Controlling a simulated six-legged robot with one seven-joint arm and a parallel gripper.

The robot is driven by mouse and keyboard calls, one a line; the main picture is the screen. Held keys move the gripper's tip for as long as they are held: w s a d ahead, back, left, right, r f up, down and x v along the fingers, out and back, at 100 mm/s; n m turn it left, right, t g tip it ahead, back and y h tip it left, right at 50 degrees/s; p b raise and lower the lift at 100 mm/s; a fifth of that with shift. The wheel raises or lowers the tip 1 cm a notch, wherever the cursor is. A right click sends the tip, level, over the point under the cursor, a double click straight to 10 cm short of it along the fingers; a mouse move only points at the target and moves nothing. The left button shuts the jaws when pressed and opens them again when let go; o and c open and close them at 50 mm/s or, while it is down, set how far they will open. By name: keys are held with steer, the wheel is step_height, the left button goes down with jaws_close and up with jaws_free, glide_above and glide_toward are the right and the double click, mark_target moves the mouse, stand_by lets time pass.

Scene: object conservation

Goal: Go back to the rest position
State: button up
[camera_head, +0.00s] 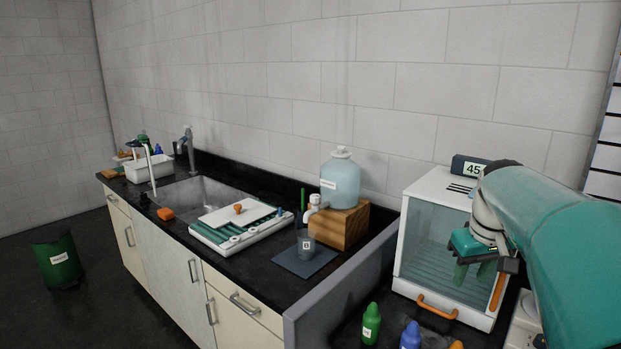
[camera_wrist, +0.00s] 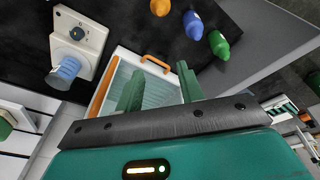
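My gripper (camera_head: 474,274) hangs at the right in the head view, in front of the white glass-fronted cabinet (camera_head: 416,222), with its green fingers pointing down. In the wrist view my gripper (camera_wrist: 158,80) shows two green fingers spread well apart, with nothing between them. The cabinet's pale front panel (camera_wrist: 152,88) lies beyond the fingers, and its orange handle (camera_wrist: 156,62) shows above them. The gap between the fingers and the cabinet is hard to judge.
Green (camera_head: 371,323) and blue (camera_head: 410,336) bottles stand before the cabinet. A white device (camera_wrist: 78,40) with a bluish vessel (camera_wrist: 62,74) is beside it. The left counter holds a sink (camera_head: 200,196), white rack (camera_head: 240,226), wooden block (camera_head: 340,226) and large jug (camera_head: 340,180). A green bin (camera_head: 58,262) stands on the floor.

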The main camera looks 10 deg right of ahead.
steer(key=s+a+f+t, duration=0.1)
steer(key=s+a+f, duration=0.2)
steer(key=s+a, duration=0.4)
steer(key=s+a+f+t, duration=0.2)
steer(key=s+a, duration=0.6)
steer(key=a, duration=0.8)
steer(key=shift+s+a+f+y, duration=0.25)
steer(key=shift+f+y, duration=0.15)
steer(key=shift+f, duration=0.3)
